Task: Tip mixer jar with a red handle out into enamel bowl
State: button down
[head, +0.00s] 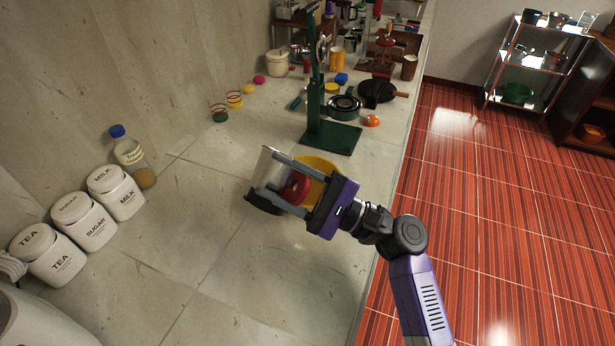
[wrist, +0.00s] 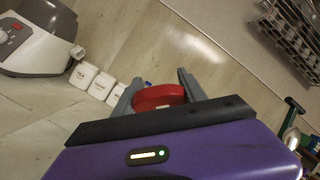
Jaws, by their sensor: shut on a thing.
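The mixer jar (head: 267,164) shows in the head view as a clear body with a dark part at its lower left, largely covered by my gripper. Its red handle (head: 297,188) is between my gripper's fingers (head: 273,180), which are shut on it. In the wrist view the red handle (wrist: 158,97) fills the space between the grey fingers (wrist: 156,84). A yellow bowl (head: 322,164), likely the enamel bowl, is just behind and right of the jar, partly hidden by my gripper. I cannot tell the jar's exact tilt or its contents.
A green stand (head: 316,103) rises behind the bowl, with pots and a black pan (head: 377,90) beyond. White canisters (head: 89,220) and a blue-capped bottle (head: 127,151) stand at left. The front middle counter is clear; its edge drops to the red floor at right.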

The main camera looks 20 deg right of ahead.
aim_at(292, 170)
jog(key=shift+w+d+m+t+h+p, duration=0.15)
jog(key=shift+d+m+t, duration=0.2)
jog(key=shift+m, duration=0.3)
jog(key=shift+w+d+m+t+h+p, duration=0.15)
jog(key=shift+m+t, duration=0.3)
jog(key=shift+m, duration=0.25)
jog(key=shift+w+d+m+t+h+p, duration=0.1)
jog(key=shift+d+m+t, duration=0.25)
jog(key=shift+m, duration=0.3)
jog(key=shift+w+d+f+m+t+h+p, duration=0.1)
jog(key=shift+w+d+m+t+h+p, duration=0.15)
jog(key=shift+m, duration=0.35)
jog(key=shift+d+m+t+h+p, duration=0.15)
jog(key=shift+m+t, duration=0.15)
jog(key=shift+m, duration=0.3)
jog(key=shift+w+d+f+m+t+h+p, duration=0.1)
jog(key=shift+w+d+m+t+h, duration=0.15)
jog(key=shift+m, duration=0.35)
jog(key=shift+w+d+r+m+t+h+p, duration=0.3)
jog(key=shift+d+m+t+h+p, duration=0.15)
jog(key=shift+d+m, duration=0.25)
jog(key=shift+w+d+r+m+t+h+p, duration=0.3)
jog(key=shift+d+m+p, duration=0.15)
jog(key=shift+m, duration=0.35)
